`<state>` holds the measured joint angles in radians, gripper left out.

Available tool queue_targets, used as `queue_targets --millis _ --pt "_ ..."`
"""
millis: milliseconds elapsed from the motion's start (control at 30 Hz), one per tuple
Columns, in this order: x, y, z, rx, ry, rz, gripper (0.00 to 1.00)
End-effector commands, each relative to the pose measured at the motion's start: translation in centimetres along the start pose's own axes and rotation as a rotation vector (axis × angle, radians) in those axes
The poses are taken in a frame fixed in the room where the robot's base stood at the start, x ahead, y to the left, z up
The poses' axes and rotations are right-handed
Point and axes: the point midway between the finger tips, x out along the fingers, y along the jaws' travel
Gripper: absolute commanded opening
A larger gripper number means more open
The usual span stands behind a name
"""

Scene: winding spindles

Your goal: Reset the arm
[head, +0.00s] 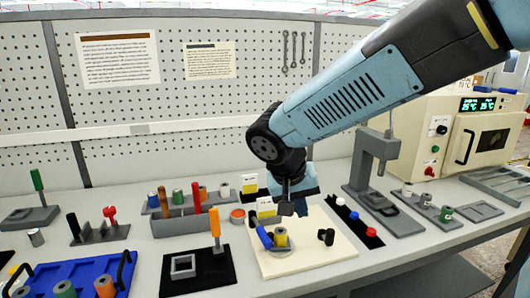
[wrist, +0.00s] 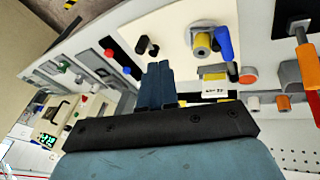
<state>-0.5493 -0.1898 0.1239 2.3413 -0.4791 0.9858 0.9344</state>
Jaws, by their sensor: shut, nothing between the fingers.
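My arm reaches in from the upper right in the head view and bends down over the bench. My gripper (head: 287,208) hangs above the back part of a cream board (head: 312,228). In the wrist view my gripper (wrist: 160,68) has its two blue-grey fingers together, shut and empty. A yellow spool (head: 281,238) stands on a grey base on the board, with a blue handle-like part (head: 264,236) beside it. The spool also shows in the wrist view (wrist: 202,43). My gripper is apart from them.
A small black part (head: 326,236) lies on the board's right side. A grey press (head: 372,165) and a cream oven (head: 485,140) stand to the right. A blue tray (head: 82,270) with spools and an upright orange-handled tool (head: 215,225) are left. A pegboard wall (head: 200,110) closes the back.

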Motion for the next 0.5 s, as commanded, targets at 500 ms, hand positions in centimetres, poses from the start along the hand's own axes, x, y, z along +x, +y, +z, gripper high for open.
queue_targets --millis 500 --pt "-3.1 13.7 4.2 0.074 0.053 -0.21 0.0"
